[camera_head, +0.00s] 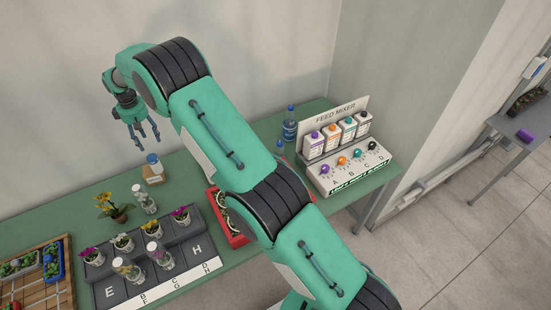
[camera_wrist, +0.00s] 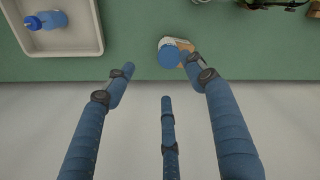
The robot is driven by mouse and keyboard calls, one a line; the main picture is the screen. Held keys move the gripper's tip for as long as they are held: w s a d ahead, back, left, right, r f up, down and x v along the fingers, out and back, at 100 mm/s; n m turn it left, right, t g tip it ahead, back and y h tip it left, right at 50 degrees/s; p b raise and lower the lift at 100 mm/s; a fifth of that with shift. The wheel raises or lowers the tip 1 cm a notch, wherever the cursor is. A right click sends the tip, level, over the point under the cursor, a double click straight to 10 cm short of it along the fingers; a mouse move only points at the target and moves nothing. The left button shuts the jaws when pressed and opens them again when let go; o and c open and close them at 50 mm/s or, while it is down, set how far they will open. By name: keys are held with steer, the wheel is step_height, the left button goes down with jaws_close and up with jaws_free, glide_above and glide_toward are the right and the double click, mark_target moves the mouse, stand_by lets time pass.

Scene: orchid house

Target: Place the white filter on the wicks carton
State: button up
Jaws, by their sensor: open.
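My gripper (camera_head: 143,138) is open and empty, with its fingers spread above the back edge of the green bench. The fingers also show in the wrist view (camera_wrist: 160,72). A small tan-and-white item (camera_head: 153,172) stands on the bench below and to the right of the gripper. In the wrist view, a round blue top (camera_wrist: 170,56) with white and tan parts beside it lies just beyond the fingertips, apart from them. I cannot make out a white filter or a wicks carton for certain in either view; my arm hides part of the bench.
A stepped dark rack (camera_head: 160,262) holds potted flowers and glass bottles. A red tray (camera_head: 232,232) is partly behind my arm. The feed mixer (camera_head: 345,172) stands at the right. A pale tray (camera_wrist: 70,45) holds a blue-capped bottle (camera_wrist: 45,20).

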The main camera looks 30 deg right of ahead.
steer(key=s+d+r+m+t, duration=0.1)
steer(key=s+d+r, duration=0.35)
steer(key=r, duration=0.45)
steer(key=s+d+r+m, duration=0.1)
steer(key=s+d+r, duration=0.4)
steer(key=r, duration=0.4)
steer(key=s+d+r+m+t, duration=0.1)
steer(key=s+d+r, duration=0.4)
steer(key=r, duration=0.4)
steer(key=s+d+r+m+t, duration=0.1)
steer(key=s+d+r, duration=0.3)
steer(key=s, duration=0.5)
steer(key=s+d+r+m, duration=0.1)
steer(key=s+d+r, duration=0.1)
steer(key=s+r, duration=0.45)
steer(key=s+d+f+m, duration=0.1)
steer(key=s+d, duration=0.1)
steer(key=s, duration=0.8)
steer(key=s+d+f+m+t, duration=0.1)
steer(key=s+d+f, duration=0.1)
steer(key=s, duration=0.8)
steer(key=s+d+f+m+t, duration=0.1)
steer(key=s+d, duration=0.1)
steer(key=s, duration=0.8)
steer(key=shift+d+f, duration=0.2)
steer(key=shift+f, duration=0.1)
steer(key=shift+s, duration=0.1)
